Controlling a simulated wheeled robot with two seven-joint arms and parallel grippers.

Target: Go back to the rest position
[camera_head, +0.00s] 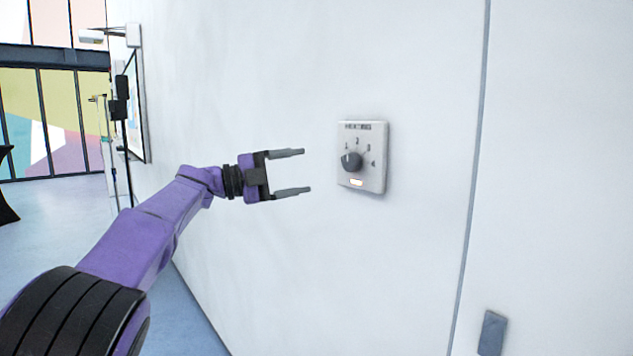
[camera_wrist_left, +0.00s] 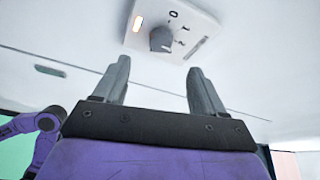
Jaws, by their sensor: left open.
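My left gripper (camera_head: 307,171) is open and empty, reaching in from the left on a purple arm. Its two grey fingers point right, toward a white control panel (camera_head: 376,146) on the wall. The panel carries a dark round knob (camera_head: 351,161), number marks around it and a small lit orange-white indicator below. The fingertips are apart from the knob, a short way to its left. In the left wrist view the open fingers (camera_wrist_left: 158,75) show below the panel (camera_wrist_left: 196,22) and its knob (camera_wrist_left: 161,39), with nothing between them. My right gripper is not in view.
A white wall (camera_head: 270,60) fills most of the head view, with a vertical grey seam (camera_head: 475,150) right of the panel. A small grey plate (camera_head: 492,333) is low on the right. Blue floor (camera_head: 60,225) lies open at left, with a dark stand (camera_head: 122,110) near the wall.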

